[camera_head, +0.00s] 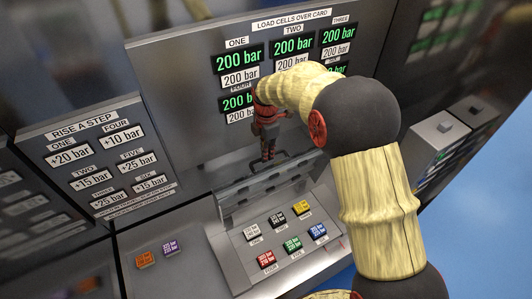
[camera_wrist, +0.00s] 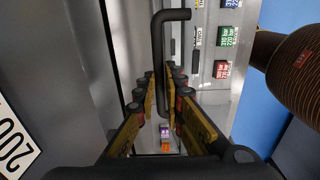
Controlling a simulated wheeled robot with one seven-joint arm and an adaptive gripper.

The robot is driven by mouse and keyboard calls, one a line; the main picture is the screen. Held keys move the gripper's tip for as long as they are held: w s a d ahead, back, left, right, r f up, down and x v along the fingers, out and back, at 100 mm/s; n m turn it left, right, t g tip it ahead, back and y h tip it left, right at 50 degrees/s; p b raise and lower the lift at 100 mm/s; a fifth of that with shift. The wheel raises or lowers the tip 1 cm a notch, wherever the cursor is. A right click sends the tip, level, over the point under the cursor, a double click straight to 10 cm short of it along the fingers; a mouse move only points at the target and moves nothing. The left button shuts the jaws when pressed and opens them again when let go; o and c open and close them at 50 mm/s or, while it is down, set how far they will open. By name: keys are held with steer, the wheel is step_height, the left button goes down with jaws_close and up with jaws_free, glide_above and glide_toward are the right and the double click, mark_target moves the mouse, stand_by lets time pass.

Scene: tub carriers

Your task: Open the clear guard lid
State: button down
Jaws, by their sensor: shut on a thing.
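The clear guard lid (camera_head: 264,188) stands raised at the back of the button panel in the head view, steeply tilted, with the buttons in front of it uncovered. Its dark bar handle (camera_head: 283,158) is along the upper edge. My gripper (camera_head: 268,152) reaches down to this handle from above and is shut on it. In the wrist view the black handle (camera_wrist: 159,50) runs between the two fingers of my gripper (camera_wrist: 166,82). The fingers hide part of the handle in the head view. The lid's clear pane is hard to make out in the wrist view.
Several coloured buttons (camera_head: 292,244) sit on the sloped panel before the lid. A backboard (camera_head: 185,95) with pressure labels rises behind it. A step chart (camera_head: 95,160) stands at left. Orange and purple blocks (camera_head: 144,259) lie at lower left. A carrier stack (camera_head: 445,135) stands at right.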

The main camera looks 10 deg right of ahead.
mark_target(273, 163)
stand_by(0.3)
steer(key=shift+s+d+f+b, duration=0.1)
steer(key=shift+s+d+b, duration=0.25)
steer(key=shift+s, duration=0.35)
steer(key=shift+s+d+f+b, duration=0.1)
steer(key=shift+s+d+b, duration=0.2)
steer(key=shift+s, duration=0.45)
steer(key=shift+s+d+f+b, duration=0.1)
steer(key=shift+s+d+b, duration=0.2)
steer(key=shift+s, duration=0.4)
steer(key=c, duration=1.9)
jaws_free()
steer(key=shift+r, duration=0.1)
step_height(273, 163, up, 12)
steer(key=shift+f, duration=0.1)
